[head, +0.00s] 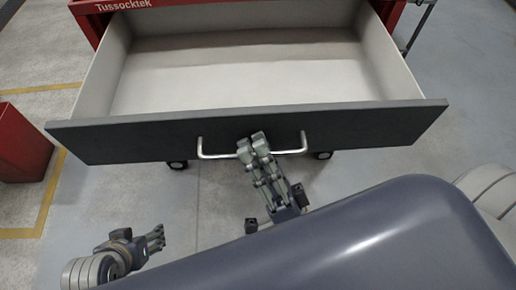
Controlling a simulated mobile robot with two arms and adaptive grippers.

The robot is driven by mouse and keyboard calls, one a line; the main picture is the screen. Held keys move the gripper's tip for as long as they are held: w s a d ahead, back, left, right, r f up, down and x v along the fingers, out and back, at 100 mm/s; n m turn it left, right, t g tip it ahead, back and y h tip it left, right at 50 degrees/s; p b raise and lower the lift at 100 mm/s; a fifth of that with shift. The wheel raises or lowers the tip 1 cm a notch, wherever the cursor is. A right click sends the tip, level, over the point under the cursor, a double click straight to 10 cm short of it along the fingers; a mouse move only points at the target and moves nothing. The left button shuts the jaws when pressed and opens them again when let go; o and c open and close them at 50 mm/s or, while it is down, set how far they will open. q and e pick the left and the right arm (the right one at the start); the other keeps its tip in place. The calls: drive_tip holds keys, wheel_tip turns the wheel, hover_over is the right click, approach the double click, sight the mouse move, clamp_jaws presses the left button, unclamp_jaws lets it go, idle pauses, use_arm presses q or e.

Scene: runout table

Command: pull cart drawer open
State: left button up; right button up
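The cart drawer (250,78) stands far out of the red cart (240,6), with its pale inside in view and empty. Its dark front panel (110,138) faces me and carries a silver bar handle (215,156). My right gripper (253,146) is at the middle of the handle, its two fingers close together over the bar. The bar passes behind the fingers, so the contact itself is hidden. My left gripper (157,239) is low at the left, apart from the drawer, with nothing seen in it; its fingers are small and seen from the side.
A red box-like object (20,145) stands on the floor at the left, near yellow floor lines. Cart wheels (177,164) show below the drawer front. A grey metal frame (420,25) stands at the upper right. Grey floor is clear at the right.

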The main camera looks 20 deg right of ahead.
drive_tip(key=v, duration=1.2)
